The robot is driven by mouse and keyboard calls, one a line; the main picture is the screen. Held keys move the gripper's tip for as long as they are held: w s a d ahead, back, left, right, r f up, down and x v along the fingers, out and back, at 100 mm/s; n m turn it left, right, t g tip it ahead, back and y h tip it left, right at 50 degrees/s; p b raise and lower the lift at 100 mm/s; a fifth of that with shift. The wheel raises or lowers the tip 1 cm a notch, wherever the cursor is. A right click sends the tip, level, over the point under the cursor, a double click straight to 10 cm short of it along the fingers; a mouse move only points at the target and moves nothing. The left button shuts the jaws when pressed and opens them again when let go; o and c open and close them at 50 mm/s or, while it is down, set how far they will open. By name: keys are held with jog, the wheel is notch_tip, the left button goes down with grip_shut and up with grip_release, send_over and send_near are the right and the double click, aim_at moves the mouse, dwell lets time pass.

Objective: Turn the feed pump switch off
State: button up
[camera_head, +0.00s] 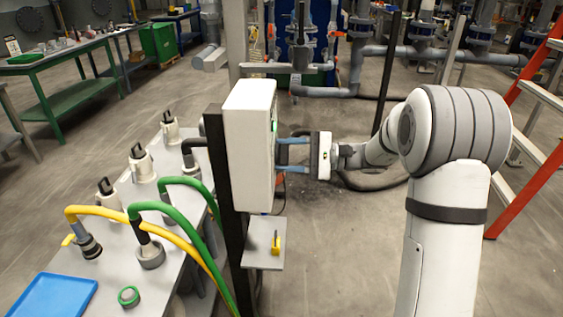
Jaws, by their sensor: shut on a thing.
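A white control box (248,145) stands upright on a dark post, seen from its side. Its front faces right, toward my arm, and shows only as a thin edge with a small green part (275,127). My gripper (280,154) reaches in from the right, with its two blue-grey fingers at the box's front. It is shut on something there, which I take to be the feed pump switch. The switch itself is hidden by the viewing angle, so its position cannot be read.
A small grey shelf (264,256) with a yellow item (276,242) sits below the box. On the left, a grey bench holds hoses, several white-and-black fittings and a blue tray (52,297). A red ladder (532,175) stands at the right. Pipes run behind.

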jog(key=shift+o, duration=0.2)
jog(key=n+b, duration=0.1)
jog(key=b, duration=0.2)
jog(key=n+b, duration=0.2)
jog(key=b, duration=0.1)
jog(key=shift+d+f+n, duration=0.15)
jog(key=shift+f+n, duration=0.15)
jog(key=shift+f, duration=0.1)
jog(key=n+b, duration=0.5)
jog(key=b, duration=0.3)
jog(key=shift+r+b, duration=0.1)
jog(key=shift+b, duration=0.3)
jog(key=n+b, duration=0.5)
jog(key=b, duration=0.2)
jog(key=shift+r, duration=0.2)
jog(key=n+b, duration=0.2)
jog(key=shift+r+b, duration=0.2)
jog(key=shift+b, duration=0.2)
jog(key=shift+r+n, duration=0.15)
jog(key=shift+n, duration=0.25)
jog(key=o, duration=1)
jog(key=shift+c, duration=0.2)
jog(key=shift+r, duration=0.1)
jog(key=shift+d, duration=0.1)
jog(key=d+p, duration=0.1)
jog(key=d, duration=0.6)
jog(key=shift+s+d+p, duration=0.15)
jog(key=shift+d+p, duration=0.15)
jog(key=shift+d, duration=0.05)
